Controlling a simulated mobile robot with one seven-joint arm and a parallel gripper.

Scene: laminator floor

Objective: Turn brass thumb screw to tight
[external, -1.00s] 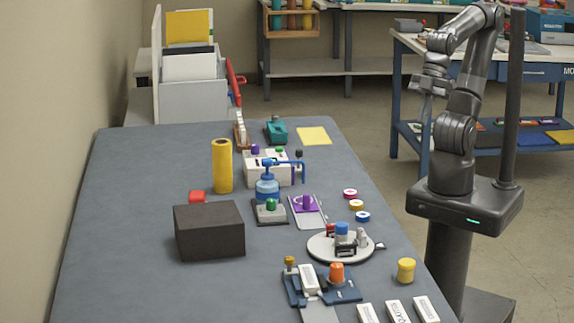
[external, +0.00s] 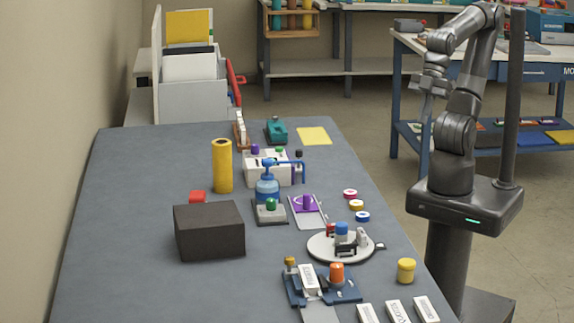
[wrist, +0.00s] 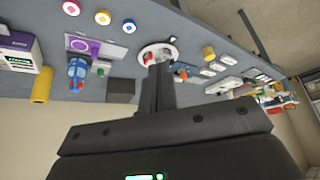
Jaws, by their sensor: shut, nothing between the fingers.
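A small brass-coloured knob (external: 290,262), which looks like the brass thumb screw, stands at the left end of a blue fixture (external: 293,290) near the table's front. A white labelled block (external: 309,279) and an orange knob (external: 337,271) sit on the same fixture. How tight the screw is cannot be told. My gripper (external: 426,113) is shut and empty, pointing down right of the table, well away from the screw. In the wrist view my gripper (wrist: 158,70) shows dark in the middle, and the screw cannot be made out.
A round white turntable (external: 318,250) with small parts stands just behind the fixture. A yellow pot (external: 406,270) is to its right, and white labelled boxes (external: 397,312) lie in front. A dark block (external: 210,231) stands left. The table's left side is clear.

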